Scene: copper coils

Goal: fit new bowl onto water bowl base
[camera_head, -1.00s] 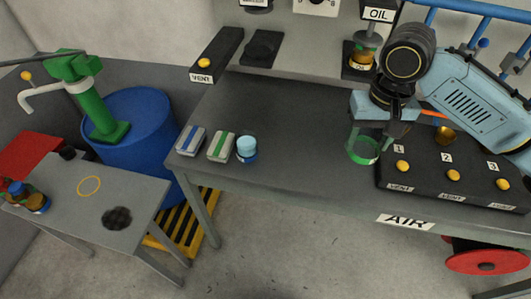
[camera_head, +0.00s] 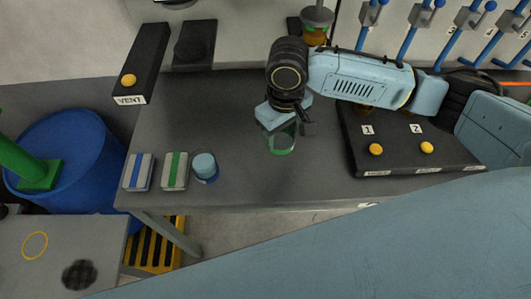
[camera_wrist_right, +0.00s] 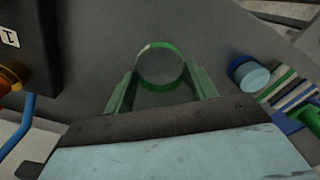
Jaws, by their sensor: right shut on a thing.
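The new bowl (camera_head: 282,141) is a clear cup with a green rim, held just above the grey bench. My right gripper (camera_head: 288,124) is shut on it. In the right wrist view the bowl (camera_wrist_right: 160,66) sits between the two green fingers of the gripper (camera_wrist_right: 161,84). A black base with a rounded front (camera_head: 195,42) stands at the back left of the bench, with no bowl visible on it. It may be the water bowl base, but its label is cut off. My left gripper is not in view.
A vent block (camera_head: 143,62) stands left of the black base. A blue cup (camera_head: 205,168) and two striped blocks (camera_head: 174,170) lie near the front left edge. The numbered button panel (camera_head: 405,146) is right of the bowl. The bench (camera_head: 210,115) between is clear.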

